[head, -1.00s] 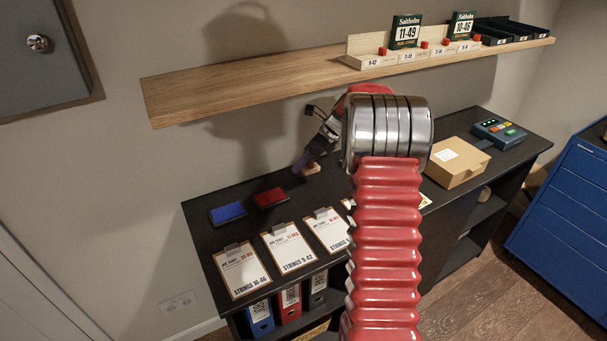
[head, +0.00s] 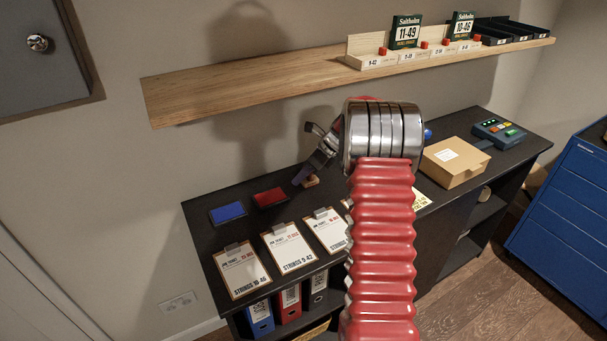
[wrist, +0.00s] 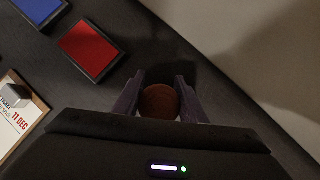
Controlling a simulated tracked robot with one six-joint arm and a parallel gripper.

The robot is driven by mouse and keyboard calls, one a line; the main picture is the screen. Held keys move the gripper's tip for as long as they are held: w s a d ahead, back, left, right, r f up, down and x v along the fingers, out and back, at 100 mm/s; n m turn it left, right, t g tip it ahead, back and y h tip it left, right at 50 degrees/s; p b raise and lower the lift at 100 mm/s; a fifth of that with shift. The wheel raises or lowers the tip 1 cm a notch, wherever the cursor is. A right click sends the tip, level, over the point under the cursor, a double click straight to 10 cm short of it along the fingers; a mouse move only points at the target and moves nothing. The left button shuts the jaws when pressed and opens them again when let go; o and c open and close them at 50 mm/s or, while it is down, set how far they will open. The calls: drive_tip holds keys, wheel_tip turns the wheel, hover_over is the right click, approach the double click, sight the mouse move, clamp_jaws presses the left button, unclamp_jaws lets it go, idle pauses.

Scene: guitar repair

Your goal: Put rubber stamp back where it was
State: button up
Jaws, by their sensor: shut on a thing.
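The rubber stamp (wrist: 160,102) shows in the wrist view as a round brown wooden handle between my two fingers. My gripper (wrist: 159,100) is shut on it. The stamp is just right of the red ink pad (head: 270,197); the red pad is also left of my gripper in the wrist view (wrist: 91,50). I cannot tell whether the stamp touches the bench top.
A blue ink pad (head: 228,212) lies left of the red one. Several clipboards (head: 289,248) lie along the front edge. A cardboard box (head: 455,162) and a card terminal (head: 498,132) stand at the right. A wooden shelf (head: 250,85) hangs above the bench.

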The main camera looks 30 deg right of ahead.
drive_tip(key=shift+f, duration=0.1)
drive_tip(key=o, duration=0.9)
drive_tip(key=shift+c, duration=0.2)
drive_tip(key=v, duration=1.2)
idle(0.4)
